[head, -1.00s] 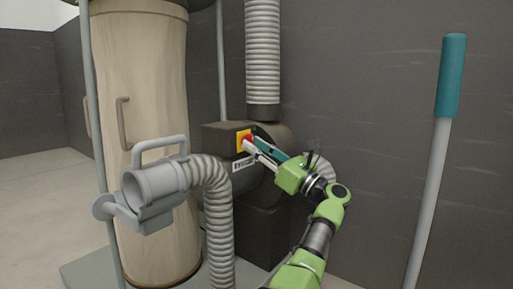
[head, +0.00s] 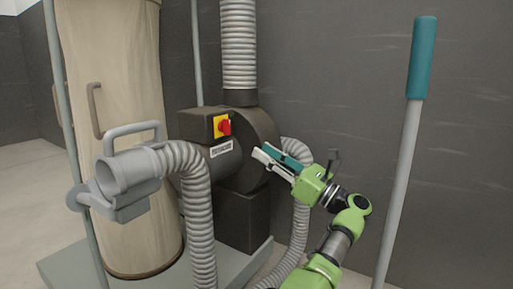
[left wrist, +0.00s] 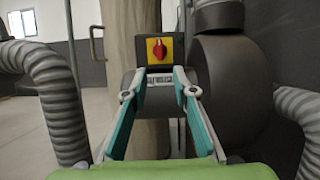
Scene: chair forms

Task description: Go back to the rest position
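My left gripper (head: 264,151), with teal and white fingers on a green arm, is in front of the dark motor housing in the head view. It is clear of the red switch (head: 225,128) on its yellow plate, to the right of and below it. In the left wrist view the left gripper (left wrist: 160,74) has its fingertips apart with nothing between them. The red switch (left wrist: 158,50) shows beyond the tips there, above a printed label. My right gripper is in neither view.
A grey flexible hose (head: 197,220) with a nozzle (head: 125,178) is at the left, by a tall beige bag (head: 120,90). Another hose (head: 300,220) passes behind my arm. A grey pole with a teal grip (head: 422,60) stands close right. Dark wall panels are behind.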

